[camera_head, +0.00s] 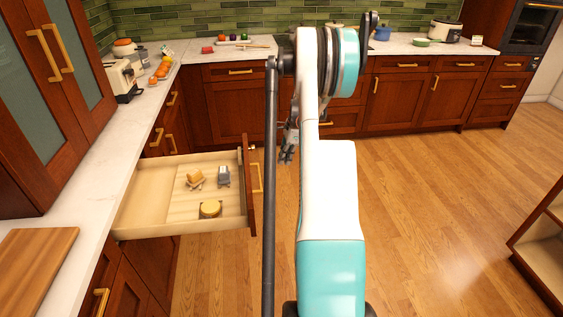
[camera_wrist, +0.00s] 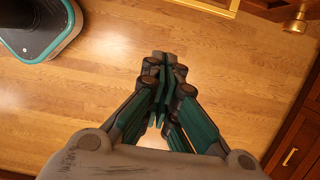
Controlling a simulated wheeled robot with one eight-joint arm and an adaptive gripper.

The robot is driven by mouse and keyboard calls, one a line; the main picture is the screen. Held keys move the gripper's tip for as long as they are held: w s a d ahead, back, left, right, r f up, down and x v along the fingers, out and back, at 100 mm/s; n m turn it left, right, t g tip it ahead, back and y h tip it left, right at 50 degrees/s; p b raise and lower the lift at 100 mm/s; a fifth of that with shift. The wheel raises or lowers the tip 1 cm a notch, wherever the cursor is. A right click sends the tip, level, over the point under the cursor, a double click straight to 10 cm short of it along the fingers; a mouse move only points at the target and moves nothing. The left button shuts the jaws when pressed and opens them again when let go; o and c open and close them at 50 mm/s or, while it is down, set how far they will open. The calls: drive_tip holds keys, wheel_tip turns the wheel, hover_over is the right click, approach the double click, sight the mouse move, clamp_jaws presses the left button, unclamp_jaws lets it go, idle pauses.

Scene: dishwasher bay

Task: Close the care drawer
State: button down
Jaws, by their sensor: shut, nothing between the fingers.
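The care drawer (camera_head: 150,195) is pulled far out from the left counter in the head view. Its dark wood front (camera_head: 249,200) with a gold handle (camera_head: 257,178) faces right. In the wrist view, my gripper (camera_wrist: 163,65) is shut and empty above the floor. My arm stands in front of part of the scene.
A white counter (camera_head: 95,190) runs along the left, with a cutting board (camera_head: 35,265) and a toaster (camera_head: 122,78). Cabinets (camera_head: 410,95) line the back. An open shelf (camera_head: 545,255) stands at the right. The wooden floor (camera_head: 430,210) between is clear.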

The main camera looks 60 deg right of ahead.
drive_tip(key=w+a+f+b, duration=0.4)
drive_tip(key=f, duration=0.4)
drive_tip(key=shift+w, duration=0.35)
